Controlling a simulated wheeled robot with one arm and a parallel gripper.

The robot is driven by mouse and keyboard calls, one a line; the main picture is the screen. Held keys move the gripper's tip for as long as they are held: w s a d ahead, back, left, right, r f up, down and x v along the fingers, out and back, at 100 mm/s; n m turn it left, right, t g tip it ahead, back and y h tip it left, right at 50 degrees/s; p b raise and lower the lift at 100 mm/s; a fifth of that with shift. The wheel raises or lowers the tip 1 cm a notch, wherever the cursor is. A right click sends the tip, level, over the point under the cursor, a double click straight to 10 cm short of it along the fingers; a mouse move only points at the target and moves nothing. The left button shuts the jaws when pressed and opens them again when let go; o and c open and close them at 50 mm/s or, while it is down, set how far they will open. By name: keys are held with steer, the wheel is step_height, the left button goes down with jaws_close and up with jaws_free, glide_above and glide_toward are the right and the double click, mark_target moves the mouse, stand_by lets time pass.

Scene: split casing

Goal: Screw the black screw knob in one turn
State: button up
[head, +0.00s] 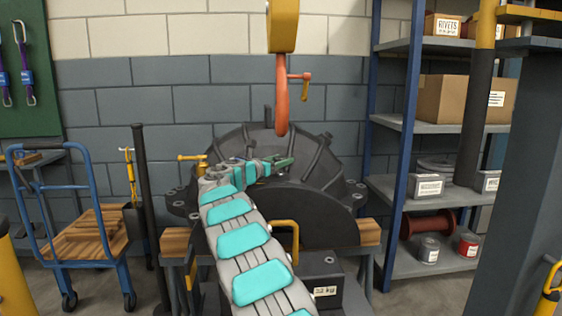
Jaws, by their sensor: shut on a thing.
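The dark casing (310,205), a large rounded ribbed housing with a bolted flange, sits on a wooden-topped stand behind my arm. My arm with turquoise pads reaches up across its front. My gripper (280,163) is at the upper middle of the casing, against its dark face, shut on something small. The black screw knob cannot be made out separately; it is hidden by the jaws or lost against the dark casing.
An orange hook (282,95) hangs from a yellow block just above my gripper. A yellow handle (192,158) is left of my wrist. A blue trolley (70,225) stands left. Shelving (440,130) with boxes and a dark pillar (520,200) stand right.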

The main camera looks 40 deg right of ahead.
mark_target(277, 161)
steer(key=shift+r, duration=0.15)
steer(key=o, duration=1.4)
steer(key=shift+a, duration=0.1)
steer(key=b+v, duration=0.1)
steer(key=v, duration=0.6)
steer(key=shift+s+a, duration=0.1)
steer(key=shift+a, duration=0.25)
